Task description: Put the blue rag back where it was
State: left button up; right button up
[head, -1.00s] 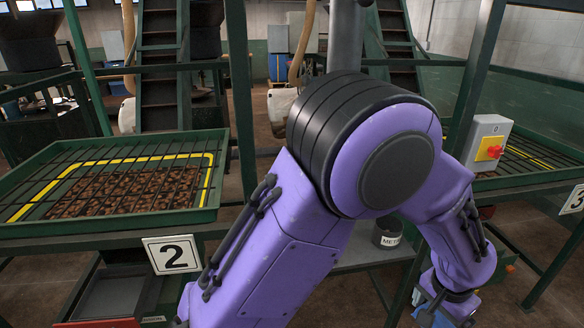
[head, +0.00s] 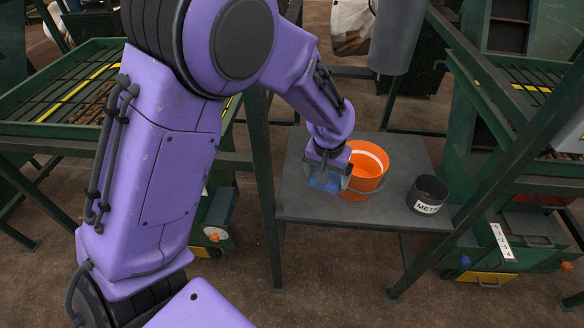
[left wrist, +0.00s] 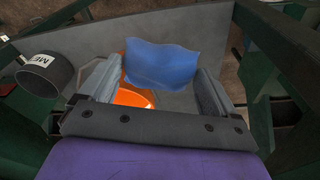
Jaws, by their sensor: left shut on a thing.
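My left gripper (head: 328,177) is shut on the blue rag (head: 321,182), above the left part of a grey shelf and in front of an orange bucket (head: 372,166). In the left wrist view the rag (left wrist: 160,66) spreads between the two fingers and beyond their tips. It covers part of the orange bucket (left wrist: 130,98) below. In the head view the gripper hides the bucket's left side. I cannot tell whether the rag touches the bucket or the shelf. My right gripper is not in view.
The grey shelf (head: 390,213) has bare room at its front. A dark pot (head: 427,194) with a label starting "MET" stands right of the bucket. Green frame posts (head: 266,190) flank the shelf. A grey pipe (head: 397,38) hangs above. A green screen tray (head: 60,128) is at left.

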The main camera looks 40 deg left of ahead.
pick_arm(q)
jog(key=w+a+f+n+b, duration=0.1)
jog(key=a+f+n+b, duration=0.1)
jog(key=a+f+n, duration=0.45)
jog(key=m, duration=0.3)
send_near(302, 199)
jog(key=shift+y, duration=0.3)
jog(key=f, duration=0.3)
jog(key=w+f, duration=0.1)
jog(key=f, duration=0.1)
jog(key=shift+f, duration=0.4)
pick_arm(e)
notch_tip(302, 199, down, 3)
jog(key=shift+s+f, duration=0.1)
pick_arm(q)
jog(key=shift+f, duration=0.1)
jog(key=o, duration=0.7)
jog(key=shift+o, duration=0.2)
notch_tip(302, 199, up, 12)
jog(key=s+d, duration=0.1)
jog(key=shift+s, duration=0.25)
